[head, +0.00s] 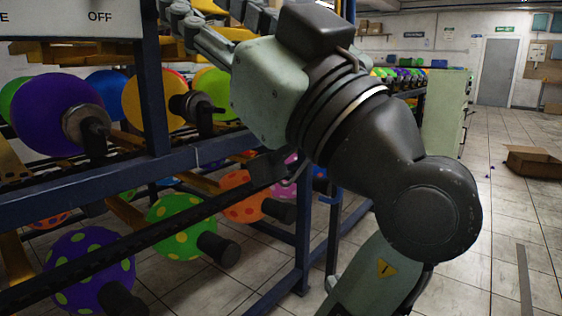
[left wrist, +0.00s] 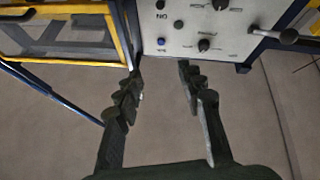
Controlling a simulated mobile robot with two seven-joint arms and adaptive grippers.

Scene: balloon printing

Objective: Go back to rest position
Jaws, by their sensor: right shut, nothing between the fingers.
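My right arm crosses the middle of the head view from the lower right. Its gripper (head: 185,20) is at the top left, in front of the balloon rack, partly cut off by the top edge. Its fingers are shut with nothing visible in them. My left gripper (left wrist: 161,72) shows in the left wrist view with its two fingers apart and only floor between them. It is not visible in the head view. A white control panel (left wrist: 205,18) with knobs lies beyond its fingertips.
A dark blue rack (head: 150,90) holds several colored balloons, including a purple one (head: 50,115) and a dotted green one (head: 180,222). A panel marked OFF (head: 70,18) is at top left. A cardboard box (head: 535,162) lies on the right. Tiled floor there is mostly open.

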